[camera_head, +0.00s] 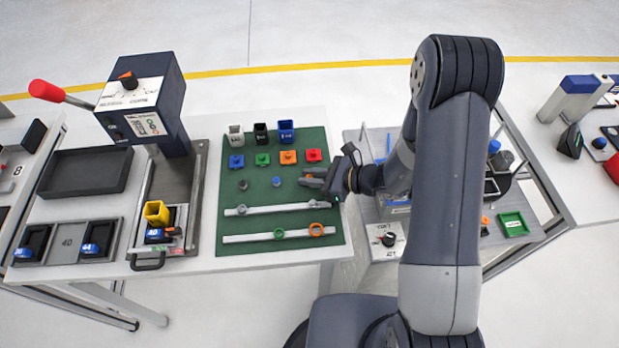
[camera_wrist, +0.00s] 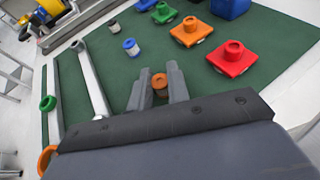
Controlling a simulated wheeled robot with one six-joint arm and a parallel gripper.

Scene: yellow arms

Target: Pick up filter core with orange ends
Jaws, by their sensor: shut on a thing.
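The filter core with orange ends (camera_wrist: 159,82) stands upright on the green mat (camera_wrist: 128,72) in the wrist view, its orange top showing between my fingers. My gripper (camera_wrist: 158,88) is shut on it, one finger on each side. In the head view my gripper (camera_head: 318,180) is over the right part of the mat, and the core is largely hidden there. Two similar cores, one grey-topped (camera_wrist: 114,27) and one blue-topped (camera_wrist: 130,46), stand apart from my gripper.
Blue, green, orange (camera_head: 288,157) and red (camera_head: 313,156) square bases stand just behind. Several cups, including a blue one (camera_head: 286,131), are farther back. Two pale rails (camera_head: 270,237) with rings lie in front. A press (camera_head: 145,100) stands left.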

